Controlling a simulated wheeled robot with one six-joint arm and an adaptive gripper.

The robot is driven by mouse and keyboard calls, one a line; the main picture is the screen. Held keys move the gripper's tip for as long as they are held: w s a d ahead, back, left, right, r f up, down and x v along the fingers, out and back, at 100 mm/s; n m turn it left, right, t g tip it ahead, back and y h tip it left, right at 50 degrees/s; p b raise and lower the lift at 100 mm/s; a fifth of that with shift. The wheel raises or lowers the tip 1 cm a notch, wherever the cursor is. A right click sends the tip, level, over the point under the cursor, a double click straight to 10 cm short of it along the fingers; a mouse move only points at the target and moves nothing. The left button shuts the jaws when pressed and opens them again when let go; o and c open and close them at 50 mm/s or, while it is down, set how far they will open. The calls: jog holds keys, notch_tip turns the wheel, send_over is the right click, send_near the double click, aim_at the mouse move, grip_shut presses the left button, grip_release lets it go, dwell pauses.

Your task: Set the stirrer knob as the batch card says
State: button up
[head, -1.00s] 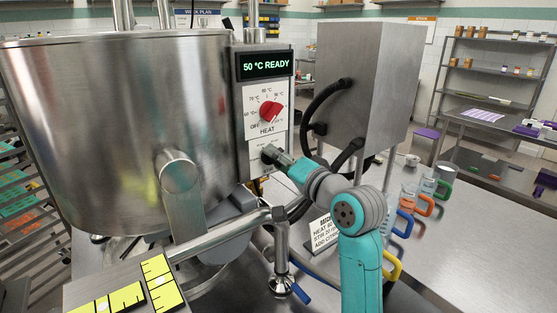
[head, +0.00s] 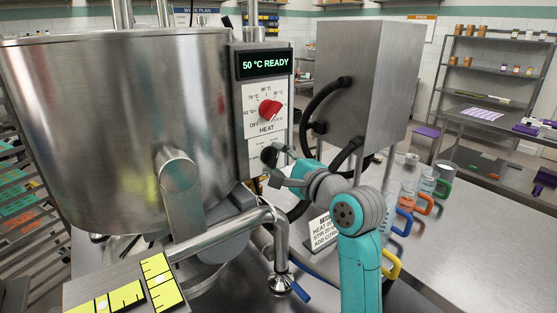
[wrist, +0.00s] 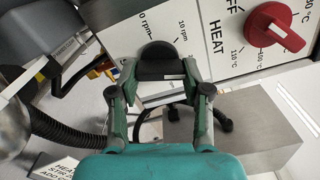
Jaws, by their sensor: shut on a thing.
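The stirrer knob is the black knob (wrist: 158,52) in the wrist view, on a white panel with "0 rpm" and "10 rpm" marks beside it. My gripper (wrist: 160,72) is shut on it, one finger at each side. In the head view my gripper (head: 275,158) reaches the panel below the red heat knob and hides most of the stirrer dial. The batch card (head: 324,231) stands behind my arm, partly covered; lines starting "HEAT", "STIR" and "ADD" show, but I cannot read the stir value surely.
The red heat knob (head: 269,110) sits just above, under a display (head: 265,63) reading "50 °C READY". The steel kettle (head: 120,120) is at the left. A grey box (head: 365,85) with black hoses stands close at the right. Jugs with coloured handles (head: 408,200) stand beyond my arm.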

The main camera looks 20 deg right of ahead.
jog(key=shift+f+m, duration=0.1)
jog(key=shift+m, duration=0.9)
jog(key=o, duration=1.2)
jog(key=shift+c, duration=0.2)
jog(key=shift+s, duration=0.1)
jog(key=v, duration=1.1)
jog(key=shift+s, duration=0.35)
jog(key=shift+d, duration=0.15)
